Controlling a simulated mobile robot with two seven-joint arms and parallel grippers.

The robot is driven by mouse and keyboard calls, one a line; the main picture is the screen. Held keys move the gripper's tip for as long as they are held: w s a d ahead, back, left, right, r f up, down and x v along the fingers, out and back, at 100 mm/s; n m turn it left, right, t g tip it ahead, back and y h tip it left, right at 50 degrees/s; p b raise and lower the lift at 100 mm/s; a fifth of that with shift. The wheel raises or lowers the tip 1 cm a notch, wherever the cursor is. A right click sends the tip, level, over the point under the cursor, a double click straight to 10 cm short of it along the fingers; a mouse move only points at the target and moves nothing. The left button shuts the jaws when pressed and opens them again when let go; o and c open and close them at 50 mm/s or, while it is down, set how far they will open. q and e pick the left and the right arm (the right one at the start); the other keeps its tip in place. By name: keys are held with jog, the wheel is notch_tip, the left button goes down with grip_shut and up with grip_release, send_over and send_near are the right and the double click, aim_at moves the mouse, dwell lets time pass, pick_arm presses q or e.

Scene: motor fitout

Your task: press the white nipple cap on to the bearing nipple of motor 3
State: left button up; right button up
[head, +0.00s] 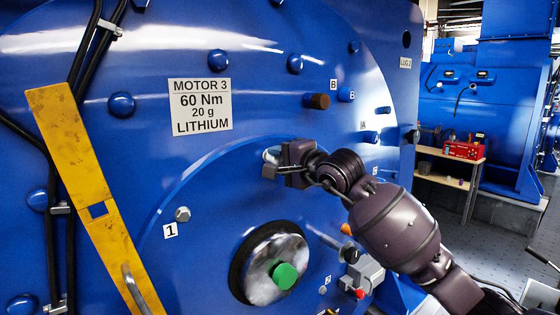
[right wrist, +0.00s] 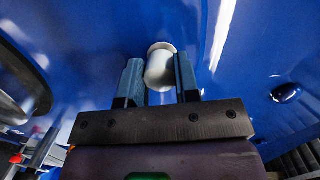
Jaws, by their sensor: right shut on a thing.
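Motor 3 (head: 330,80) is a large blue machine face that fills most of the head view, with a label (head: 200,106) reading MOTOR 3, 60 Nm, 20 g, LITHIUM. My right gripper (head: 280,164) reaches in from the lower right to the motor face, above the shaft hub. In the right wrist view, its two fingers (right wrist: 160,82) are shut on the white nipple cap (right wrist: 160,70), which sticks out past the fingertips close to the blue surface. A small pale edge of the cap (head: 270,154) shows in the head view. The bearing nipple is not visible; whether the cap touches it cannot be told. My left gripper is out of view.
A yellow bar (head: 75,150) with a handle slants down the left side, beside black cables. Bolt heads stud the face. A steel hub with a green centre (head: 284,276) sits below my gripper. A shelf with a red box (head: 463,150) and another blue motor stand behind right.

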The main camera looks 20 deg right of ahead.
jog(key=o, duration=0.9)
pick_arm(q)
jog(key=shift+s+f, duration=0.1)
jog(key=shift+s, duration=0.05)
pick_arm(e)
jog(key=shift+o, duration=0.2)
jog(key=v, duration=0.2)
jog(key=shift+s+d, duration=0.15)
jog(key=shift+s, duration=0.1)
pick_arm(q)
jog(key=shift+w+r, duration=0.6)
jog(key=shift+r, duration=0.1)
pick_arm(e)
jog(key=v, duration=0.8)
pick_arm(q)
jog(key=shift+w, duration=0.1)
